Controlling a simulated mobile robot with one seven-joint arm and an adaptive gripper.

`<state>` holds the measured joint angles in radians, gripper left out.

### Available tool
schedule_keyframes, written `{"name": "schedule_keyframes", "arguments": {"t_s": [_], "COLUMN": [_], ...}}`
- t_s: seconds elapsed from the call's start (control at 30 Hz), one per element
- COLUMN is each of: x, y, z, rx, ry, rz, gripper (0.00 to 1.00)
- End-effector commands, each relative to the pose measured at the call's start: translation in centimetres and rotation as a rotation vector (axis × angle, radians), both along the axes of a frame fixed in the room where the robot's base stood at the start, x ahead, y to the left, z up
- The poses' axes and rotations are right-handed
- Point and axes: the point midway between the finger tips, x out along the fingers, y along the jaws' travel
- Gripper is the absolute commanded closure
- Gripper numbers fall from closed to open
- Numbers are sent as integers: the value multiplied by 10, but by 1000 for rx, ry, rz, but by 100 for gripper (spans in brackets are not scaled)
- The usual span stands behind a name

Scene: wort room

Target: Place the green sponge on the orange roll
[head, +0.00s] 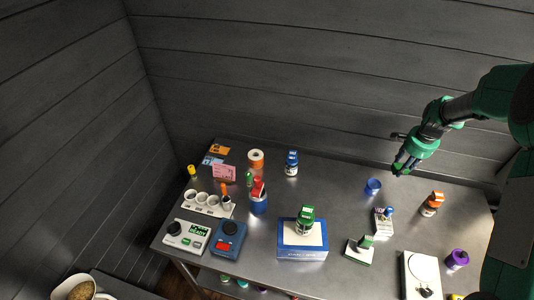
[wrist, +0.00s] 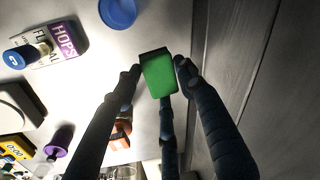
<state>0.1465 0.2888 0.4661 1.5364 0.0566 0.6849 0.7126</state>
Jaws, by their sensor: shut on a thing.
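My gripper (head: 402,168) is above the right part of the steel table in the head view. In the wrist view its dark fingers (wrist: 160,72) are shut on the green sponge (wrist: 160,78), a small green block with a dark side. The sponge is hard to tell from my green gripper in the head view. The orange roll (head: 256,155), with a pale hole in its top, stands upright at the back left of the table, far to the left of my gripper. Its top is bare.
A red-topped blue bottle (head: 258,196) is in front. A blue lid (head: 373,186) lies below my gripper. The table's back middle is clear.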

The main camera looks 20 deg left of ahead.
Motion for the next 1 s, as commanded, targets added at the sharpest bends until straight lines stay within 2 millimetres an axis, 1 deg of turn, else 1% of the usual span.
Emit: {"name": "schedule_keyframes", "arguments": {"t_s": [0.17,0.27,0.47,0.5,0.57,0.63,0.83,0.97,1.0], "x": [13,22,38,40,42,45,47,43,41], "y": [38,68,140,156,179,206,284,336,351], "z": [9,14,24,26,28,31,40,45,46], "rx": [1,0,-1,0,-1,-1,-2,-3,-4], "ry": [1,2,3,4,5,6,6,8,9], "rz": [43,76,154,169,194,222,300,353,369], "gripper": [78,78,78,78,78,78,78,78,78]}}
